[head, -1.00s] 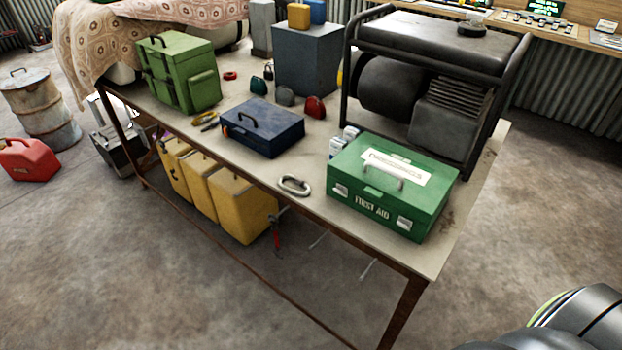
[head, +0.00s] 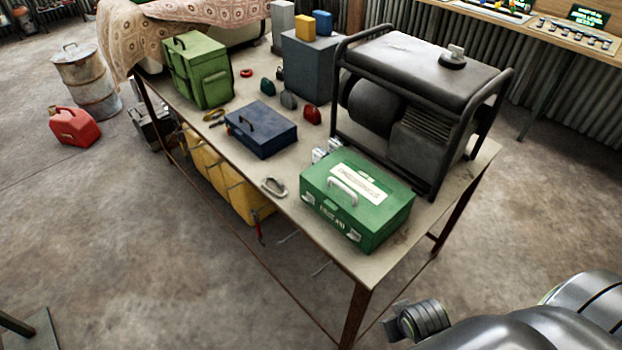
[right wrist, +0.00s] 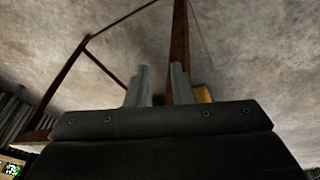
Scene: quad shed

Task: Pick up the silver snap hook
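The silver snap hook (head: 273,187) lies flat on the workbench (head: 330,254) near its front edge, between the blue toolbox and the green first aid box. In the right wrist view my right gripper (right wrist: 158,84) shows two grey fingers standing apart with nothing held between them. Beyond them are a rusty table leg and the concrete floor. In the head view my right arm is at the lower right, short of the bench, with its fingers not clearly seen. My left gripper is not in view. The hook does not show in the right wrist view.
The green first aid box (head: 357,202) stands right of the hook, with a generator (head: 415,110) behind it. A blue toolbox (head: 261,129) is behind the hook to the left. Yellow containers (head: 225,185) sit under the bench. Floor in front is clear.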

